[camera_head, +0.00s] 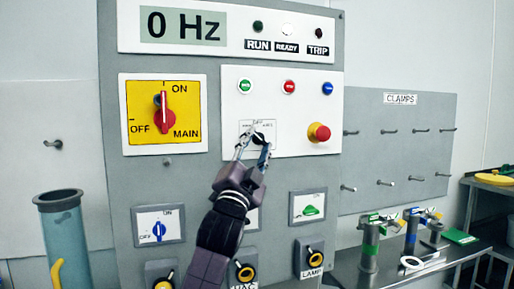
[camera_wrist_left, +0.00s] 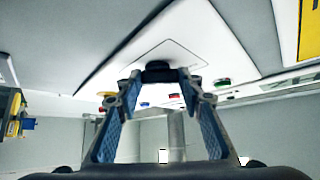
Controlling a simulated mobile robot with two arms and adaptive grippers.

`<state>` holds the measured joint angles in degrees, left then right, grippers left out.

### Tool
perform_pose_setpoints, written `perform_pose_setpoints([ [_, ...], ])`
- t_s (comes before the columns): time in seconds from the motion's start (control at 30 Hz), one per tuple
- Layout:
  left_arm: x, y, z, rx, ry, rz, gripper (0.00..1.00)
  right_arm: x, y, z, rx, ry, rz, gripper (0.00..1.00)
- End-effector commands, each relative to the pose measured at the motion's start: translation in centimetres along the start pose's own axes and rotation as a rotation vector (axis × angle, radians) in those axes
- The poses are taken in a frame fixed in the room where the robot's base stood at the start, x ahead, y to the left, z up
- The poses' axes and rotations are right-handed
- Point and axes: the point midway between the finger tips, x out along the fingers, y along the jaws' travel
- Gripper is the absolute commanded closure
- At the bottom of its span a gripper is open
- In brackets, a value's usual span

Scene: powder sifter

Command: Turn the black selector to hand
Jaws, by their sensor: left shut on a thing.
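The black selector (camera_head: 258,138) sits on a small white label plate on the white control panel (camera_head: 300,103). The lettering around it is too small to read surely. My left gripper (camera_head: 254,144) reaches up from below with its two fingers on either side of the selector and is shut on it. In the left wrist view the dark selector knob (camera_wrist_left: 158,67) shows between the tips of the left gripper (camera_wrist_left: 158,78). The fingers hide part of the knob, so its pointing direction cannot be told. My right gripper is not in view.
A red and yellow mushroom button (camera_head: 319,132) stands out right of the selector. Green, red and blue buttons (camera_head: 289,87) sit above. The red main switch (camera_head: 165,110) is to the left. Lower switches (camera_head: 314,257) flank my left arm. A bench with clamps (camera_head: 370,243) stands at right.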

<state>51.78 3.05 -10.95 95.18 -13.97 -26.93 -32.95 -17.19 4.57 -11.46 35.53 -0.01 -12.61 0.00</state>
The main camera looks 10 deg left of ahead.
Motion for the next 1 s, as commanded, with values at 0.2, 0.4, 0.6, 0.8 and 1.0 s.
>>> perform_pose_setpoints([
  [0.2, -0.1, 0.3, 0.2, -0.002, -0.005, 0.007, 0.62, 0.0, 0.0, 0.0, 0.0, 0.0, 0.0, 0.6],
  [0.4, 0.0, 0.2, 0.1, -0.001, -0.003, 0.004, 0.47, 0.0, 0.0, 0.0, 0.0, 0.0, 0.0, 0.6],
  [0.6, -0.1, 0.1, 0.1, 0.0, -0.001, 0.003, 0.47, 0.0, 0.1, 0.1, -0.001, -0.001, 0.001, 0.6],
  [0.8, -1.3, 0.1, 0.1, 0.001, -0.001, 0.003, 0.47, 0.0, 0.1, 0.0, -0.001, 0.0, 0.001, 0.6],
  [1.0, -4.7, 0.2, 0.1, 0.0, -0.001, 0.003, 0.47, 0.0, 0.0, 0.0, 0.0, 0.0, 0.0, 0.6],
])
